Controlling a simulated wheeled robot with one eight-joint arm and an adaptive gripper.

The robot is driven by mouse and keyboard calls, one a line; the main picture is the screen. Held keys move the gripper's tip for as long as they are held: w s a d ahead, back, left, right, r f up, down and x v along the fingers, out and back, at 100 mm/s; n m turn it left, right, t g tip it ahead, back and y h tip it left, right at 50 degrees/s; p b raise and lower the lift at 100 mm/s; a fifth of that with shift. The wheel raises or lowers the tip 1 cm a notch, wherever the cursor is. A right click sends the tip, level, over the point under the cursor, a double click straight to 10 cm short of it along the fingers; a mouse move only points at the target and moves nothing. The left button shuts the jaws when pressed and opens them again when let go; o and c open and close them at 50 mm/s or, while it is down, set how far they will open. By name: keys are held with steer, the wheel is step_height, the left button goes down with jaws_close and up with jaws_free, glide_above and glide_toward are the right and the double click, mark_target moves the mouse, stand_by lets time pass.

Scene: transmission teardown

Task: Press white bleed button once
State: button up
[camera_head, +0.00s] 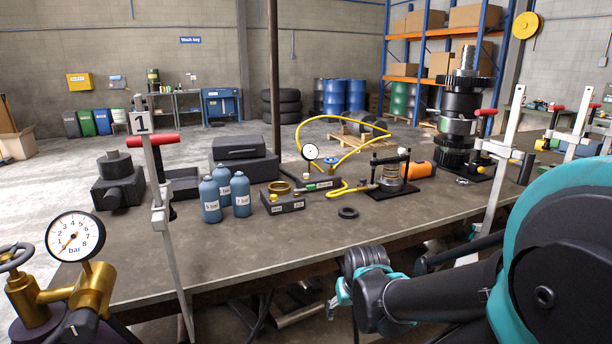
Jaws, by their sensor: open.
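A small white knob (401,151) tops the right side of a black press-like fixture (391,190) on the bench; it may be the white bleed button, but it is too small to be sure. The fixture holds a ringed metal stack, and a yellow hose (350,188) reaches it from the left. A black unit (318,184) with a white round gauge (311,152) and blue valve stands left of the fixture. My gripper (366,258) is at the end of my teal and black arm, in front of the bench edge and apart from the fixture. Its fingers are hard to make out.
A dark block with a brass ring (279,187), several blue bottles (241,195) and a black ring (348,212) sit on the bench (250,247). A tall gear stack (459,110) stands behind right. Upright clamps (497,170) rise at the edge. The bench's front middle is clear.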

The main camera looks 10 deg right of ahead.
jaws_close()
stand_by(1.4)
